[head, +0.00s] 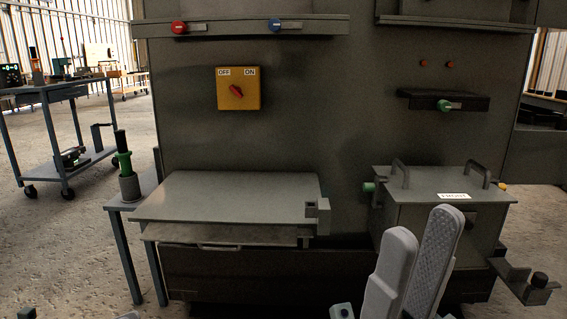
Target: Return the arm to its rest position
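The rest of the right arm is mostly out of the picture. My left gripper cannot be made out; only small unclear bits show at the lower left edge.
A grey cabinet panel (320,130) carries a yellow OFF/ON switch (250,98) and a shelf with red (179,27) and blue (275,25) knobs. A flat lid (235,195) juts out below. A green-handled tool (124,162) stands left. A cart (60,140) is further left.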

